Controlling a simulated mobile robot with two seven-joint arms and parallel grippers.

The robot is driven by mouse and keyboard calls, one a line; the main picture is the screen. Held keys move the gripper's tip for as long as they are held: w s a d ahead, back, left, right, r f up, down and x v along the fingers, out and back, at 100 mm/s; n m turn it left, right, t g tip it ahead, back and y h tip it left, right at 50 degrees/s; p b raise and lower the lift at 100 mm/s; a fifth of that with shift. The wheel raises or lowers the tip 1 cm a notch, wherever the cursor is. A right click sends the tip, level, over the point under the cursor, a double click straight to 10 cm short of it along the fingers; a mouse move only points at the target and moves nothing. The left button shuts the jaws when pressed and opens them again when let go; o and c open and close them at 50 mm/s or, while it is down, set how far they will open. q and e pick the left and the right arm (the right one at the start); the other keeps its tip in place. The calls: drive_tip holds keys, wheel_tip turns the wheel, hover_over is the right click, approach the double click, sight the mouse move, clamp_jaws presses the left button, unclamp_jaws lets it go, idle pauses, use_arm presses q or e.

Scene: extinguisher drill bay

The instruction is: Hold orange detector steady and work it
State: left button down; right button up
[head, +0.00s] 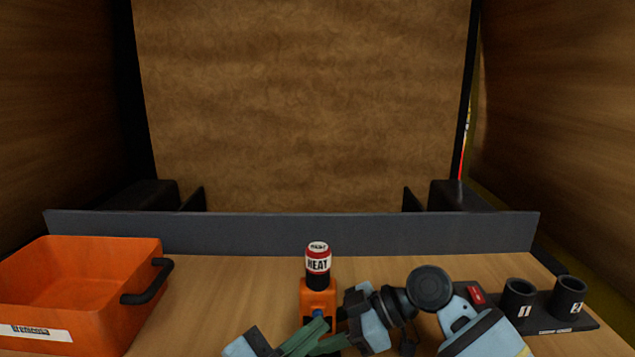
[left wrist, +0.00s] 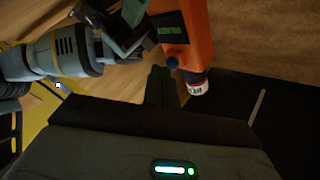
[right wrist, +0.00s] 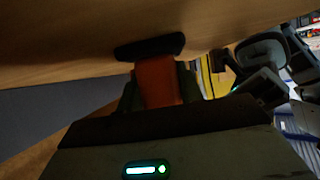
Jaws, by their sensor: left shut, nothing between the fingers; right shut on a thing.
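My right gripper (right wrist: 158,80) is shut on the detector's orange body, seen in the right wrist view. My left gripper (head: 318,330) is shut and empty, its green fingertips close beside the blue button. I cannot tell whether they touch it.
An orange bin (head: 80,290) with a black handle stands at the left. Two black cups marked 1 (head: 519,300) and 2 (head: 569,296) stand on a dark base at the right. A grey ledge (head: 290,232) runs along the back. The wood surface between bin and detector is clear.

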use_arm(q)
drive_tip(key=shift+s, duration=0.3)
drive_tip(key=s, duration=0.6)
idle(0.4)
use_arm(e)
drive_tip(key=o, duration=1)
drive_tip(key=v, duration=1.2)
